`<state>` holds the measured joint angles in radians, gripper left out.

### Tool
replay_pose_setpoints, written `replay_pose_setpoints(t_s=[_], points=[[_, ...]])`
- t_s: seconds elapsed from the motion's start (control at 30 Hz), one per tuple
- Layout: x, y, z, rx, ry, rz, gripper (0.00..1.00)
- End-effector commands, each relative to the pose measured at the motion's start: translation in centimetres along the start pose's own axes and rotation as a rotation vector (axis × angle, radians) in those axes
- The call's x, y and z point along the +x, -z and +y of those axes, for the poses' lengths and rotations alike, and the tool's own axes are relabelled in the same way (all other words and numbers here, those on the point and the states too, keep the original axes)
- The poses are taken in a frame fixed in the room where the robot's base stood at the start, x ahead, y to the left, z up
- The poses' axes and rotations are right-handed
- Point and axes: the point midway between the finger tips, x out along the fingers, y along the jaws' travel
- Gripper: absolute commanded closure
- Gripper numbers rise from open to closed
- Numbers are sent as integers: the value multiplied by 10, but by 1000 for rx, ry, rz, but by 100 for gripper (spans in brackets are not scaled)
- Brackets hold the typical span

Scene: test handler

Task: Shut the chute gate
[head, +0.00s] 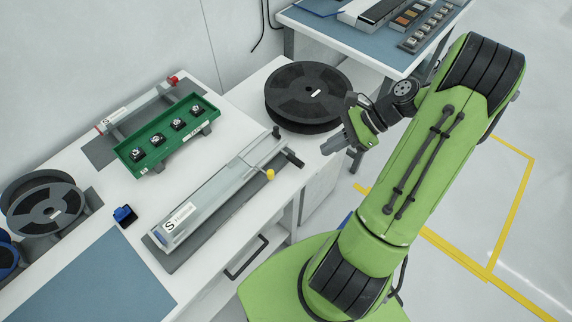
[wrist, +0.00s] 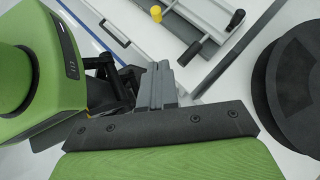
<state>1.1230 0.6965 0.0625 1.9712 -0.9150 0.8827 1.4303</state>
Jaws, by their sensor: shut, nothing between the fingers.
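A long grey chute (head: 212,200) with a white label lies diagonally on the white bench in the head view. At its right end are a yellow knob (head: 270,174) and a black handle (head: 294,158). In the wrist view the yellow knob (wrist: 156,13) and black handle (wrist: 190,52) show at the top, beyond my fingers. I cannot tell which part is the gate or how far it stands open. My gripper (head: 328,147) is shut and empty, right of the chute's end and apart from it. Its grey fingers (wrist: 160,82) also show in the wrist view.
A large black reel (head: 308,92) lies on the bench behind my gripper. A green tray (head: 160,150) with several small parts stands at the back left. Another reel (head: 45,208) and a blue-black block (head: 124,215) are at the left. A blue-topped table (head: 330,32) stands behind.

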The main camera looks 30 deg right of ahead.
Motion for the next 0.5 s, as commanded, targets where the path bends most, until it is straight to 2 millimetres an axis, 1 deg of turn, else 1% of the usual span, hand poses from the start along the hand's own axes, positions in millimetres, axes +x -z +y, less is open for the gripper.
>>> replay_pose_setpoints(t_s=[0.17,0.47,0.5], points=[[32,1,1,-2,-6,-1,100],[98,1,1,-4,-8,1,100],[105,-2,1,-5,-7,3,100]])
